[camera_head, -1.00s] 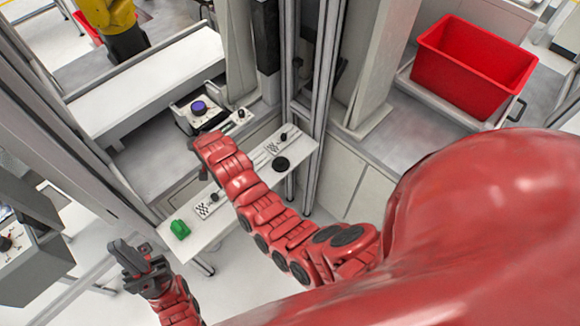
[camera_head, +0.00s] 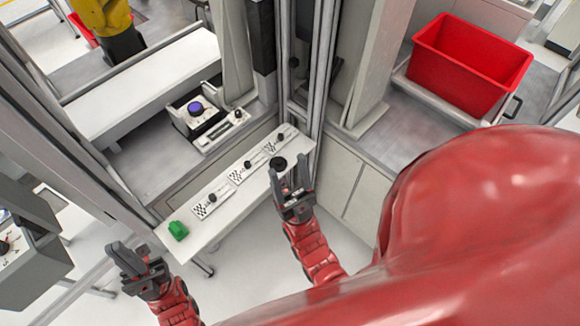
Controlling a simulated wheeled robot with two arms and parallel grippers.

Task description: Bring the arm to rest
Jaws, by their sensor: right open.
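My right gripper (camera_head: 287,186) is in the lower middle of the head view, at the front edge of the narrow white shelf (camera_head: 225,213). Its two dark fingers point up the picture and stand apart, with nothing held between them. Its red arm comes up from below. My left gripper (camera_head: 130,258) is at the lower left, in front of the shelf's left end. Its dark fingers are seen at an angle, so their gap is hard to judge.
A device with a blue button (camera_head: 195,108) stands behind. A red bin (camera_head: 470,65) is at the upper right. A metal post (camera_head: 320,80) rises behind the shelf.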

